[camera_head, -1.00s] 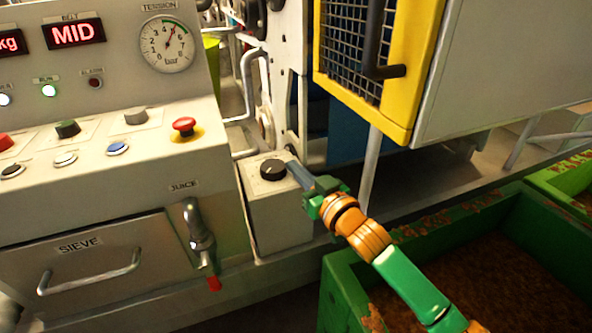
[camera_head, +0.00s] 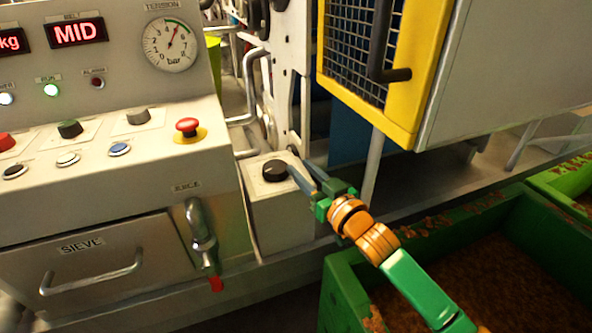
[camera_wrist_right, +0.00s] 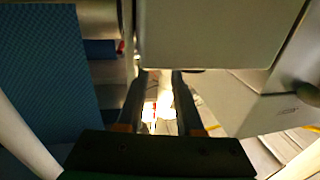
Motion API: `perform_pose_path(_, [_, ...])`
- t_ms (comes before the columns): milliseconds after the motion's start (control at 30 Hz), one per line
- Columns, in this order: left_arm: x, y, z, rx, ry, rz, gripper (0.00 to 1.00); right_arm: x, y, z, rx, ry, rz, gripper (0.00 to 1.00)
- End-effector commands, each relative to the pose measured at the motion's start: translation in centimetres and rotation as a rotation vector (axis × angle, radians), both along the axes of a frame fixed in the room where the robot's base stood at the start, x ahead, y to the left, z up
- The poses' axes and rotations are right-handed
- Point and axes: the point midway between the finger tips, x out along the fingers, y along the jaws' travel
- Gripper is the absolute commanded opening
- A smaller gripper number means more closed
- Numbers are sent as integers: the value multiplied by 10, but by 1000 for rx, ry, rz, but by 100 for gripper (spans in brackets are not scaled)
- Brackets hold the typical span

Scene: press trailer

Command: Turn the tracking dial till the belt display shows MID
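The belt display (camera_head: 76,32) shows MID in red on the grey control panel. The black tracking dial (camera_head: 274,171) sits on top of a small grey box (camera_head: 284,222) right of the panel. My right gripper (camera_head: 300,168) is just right of the dial, its fingers parted and pointing toward it. In the right wrist view the two fingers (camera_wrist_right: 161,80) are apart with nothing visible between them, and a pale box face (camera_wrist_right: 215,35) is ahead. Whether a finger touches the dial cannot be told. My left gripper is not in view.
A yellow-framed mesh guard (camera_head: 365,60) with a dark handle hangs above right of my right arm. A green bin (camera_head: 345,285) of brown matter lies below the arm. A juice tap (camera_head: 200,230) and red emergency button (camera_head: 188,127) are to the left.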

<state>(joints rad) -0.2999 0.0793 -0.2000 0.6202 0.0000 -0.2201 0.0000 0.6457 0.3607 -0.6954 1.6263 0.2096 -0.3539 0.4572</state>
Motion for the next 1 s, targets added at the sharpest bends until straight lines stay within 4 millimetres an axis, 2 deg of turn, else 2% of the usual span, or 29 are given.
perform_pose_path(33, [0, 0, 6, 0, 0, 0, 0, -4, -1, -2, -4, 10, 8, 94])
perform_pose_path(67, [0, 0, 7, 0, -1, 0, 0, -5, -4, -2, -4, 10, 7, 100])
perform_pose_path(700, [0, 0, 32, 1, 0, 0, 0, -30, -62, -2, -8, 5, 0, 100])
perform_pose_path(1000, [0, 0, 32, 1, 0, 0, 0, -31, -66, -3, -7, 3, 0, 100])
